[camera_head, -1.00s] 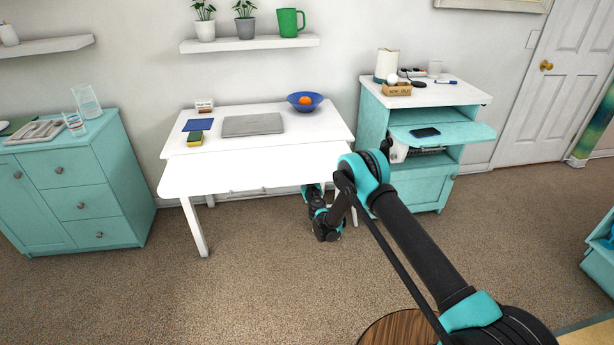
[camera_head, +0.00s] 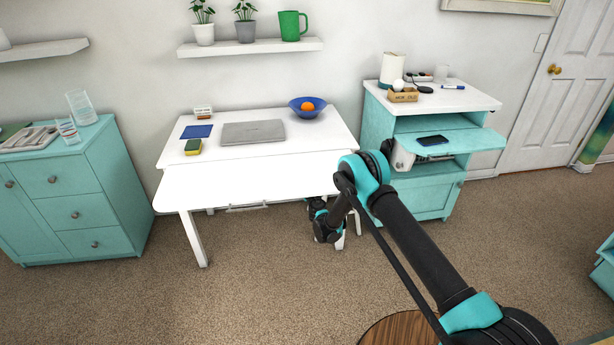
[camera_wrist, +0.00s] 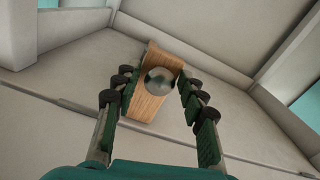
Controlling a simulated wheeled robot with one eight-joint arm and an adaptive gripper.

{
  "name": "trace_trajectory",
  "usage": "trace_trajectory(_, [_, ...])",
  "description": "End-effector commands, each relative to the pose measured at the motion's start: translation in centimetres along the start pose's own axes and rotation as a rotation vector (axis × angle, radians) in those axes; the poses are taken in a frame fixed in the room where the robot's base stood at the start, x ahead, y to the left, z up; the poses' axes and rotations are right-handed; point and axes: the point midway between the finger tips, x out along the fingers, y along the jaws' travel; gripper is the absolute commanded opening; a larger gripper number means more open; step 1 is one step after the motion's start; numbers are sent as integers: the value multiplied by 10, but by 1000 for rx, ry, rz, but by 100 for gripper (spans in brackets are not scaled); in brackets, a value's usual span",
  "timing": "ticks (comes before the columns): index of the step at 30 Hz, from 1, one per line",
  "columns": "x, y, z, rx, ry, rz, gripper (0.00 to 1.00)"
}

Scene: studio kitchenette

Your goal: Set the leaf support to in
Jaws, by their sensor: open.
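The white table (camera_head: 240,185) has its front leaf raised and level. In the wrist view, a wooden leaf support (camera_wrist: 150,101) with a round metal pivot (camera_wrist: 159,82) sits against the pale underside of the table. My gripper (camera_wrist: 157,88) is open, with one finger on each side of the support. Whether the fingers touch the wood I cannot tell. In the head view, my arm reaches down to the table's right front corner, and the fingers and the support are hidden under the tabletop.
A laptop (camera_head: 253,132), a blue bowl (camera_head: 297,112) with an orange fruit, and a sponge (camera_head: 193,147) lie on the table. A teal cabinet (camera_head: 425,202) stands close to its right. Teal drawers (camera_head: 75,213) stand to its left.

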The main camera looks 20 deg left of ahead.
Motion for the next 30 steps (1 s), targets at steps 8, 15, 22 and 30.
trace_trajectory(8, [0, 0, 0, 0, 0, 0, 50])
trace_trajectory(15, [-19, -1, 0, 0, 0, -1, 50])
trace_trajectory(22, [-56, 0, 0, 0, 0, 0, 50])
trace_trajectory(30, [-75, 0, 0, 0, 0, 0, 50])
